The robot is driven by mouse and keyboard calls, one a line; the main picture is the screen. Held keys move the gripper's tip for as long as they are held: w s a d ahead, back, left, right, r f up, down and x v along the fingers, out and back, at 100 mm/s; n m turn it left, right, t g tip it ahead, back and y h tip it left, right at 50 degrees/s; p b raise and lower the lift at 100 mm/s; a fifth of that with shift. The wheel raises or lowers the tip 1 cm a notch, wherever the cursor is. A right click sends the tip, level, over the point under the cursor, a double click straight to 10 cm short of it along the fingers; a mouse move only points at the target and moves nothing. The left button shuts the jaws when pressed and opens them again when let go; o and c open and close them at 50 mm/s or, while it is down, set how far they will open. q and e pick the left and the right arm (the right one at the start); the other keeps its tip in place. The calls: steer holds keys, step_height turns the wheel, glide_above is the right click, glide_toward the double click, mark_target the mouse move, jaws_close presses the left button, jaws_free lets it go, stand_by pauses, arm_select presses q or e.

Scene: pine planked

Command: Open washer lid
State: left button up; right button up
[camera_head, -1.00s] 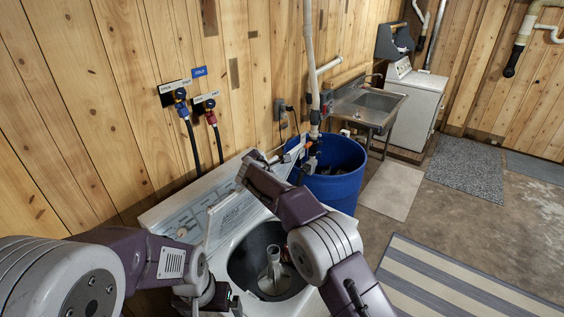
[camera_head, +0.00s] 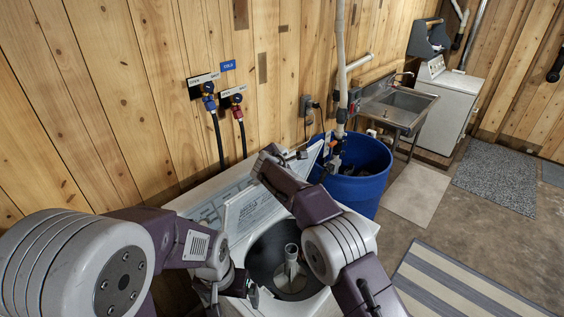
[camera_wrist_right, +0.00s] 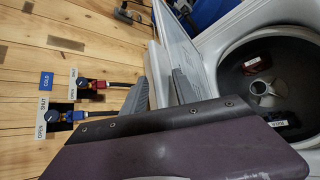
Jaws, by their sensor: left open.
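The washer (camera_head: 187,206) stands against the plank wall with its round drum opening (camera_head: 262,262) uncovered. Its lid (camera_head: 255,208) stands raised behind the opening, leaning toward the control panel, with printed text on its inner face. The lid also shows in the right wrist view (camera_wrist_right: 178,42). My left gripper (camera_head: 234,293) is open and empty at the left front of the opening. My right arm reaches across the washer, and its wrist is beside the raised lid. In the right wrist view, grey parts of my right gripper (camera_wrist_right: 158,92) show next to the lid; their gap is unclear.
A blue barrel (camera_head: 365,188) stands right of the washer. Behind it are a metal sink (camera_head: 400,105) and a white appliance (camera_head: 445,105). Hoses and valves (camera_head: 222,100) hang on the wall. Floor mats (camera_head: 455,285) lie on open floor to the right.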

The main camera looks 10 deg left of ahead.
steer(key=shift+s, duration=0.1)
steer(key=b+v, duration=0.4)
steer(key=v, duration=0.5)
steer(key=shift+f, duration=0.1)
